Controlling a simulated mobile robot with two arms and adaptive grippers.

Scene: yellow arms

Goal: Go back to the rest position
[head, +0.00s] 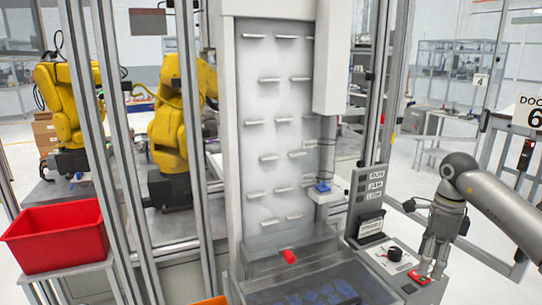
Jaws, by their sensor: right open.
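My right gripper (431,270) is open at the lower right, at the end of a grey arm that comes in from the right edge. It points down, with its fingertips just over a red part (418,278) on the control panel's right side. I cannot tell whether the fingertips touch it. No object shows between the fingers. My left gripper is not in view.
A tall machine with pegs (262,120) stands in the middle, with blue pieces (325,293) below. A red bin (55,238) is at left. Yellow arms (170,130) stand behind metal posts.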

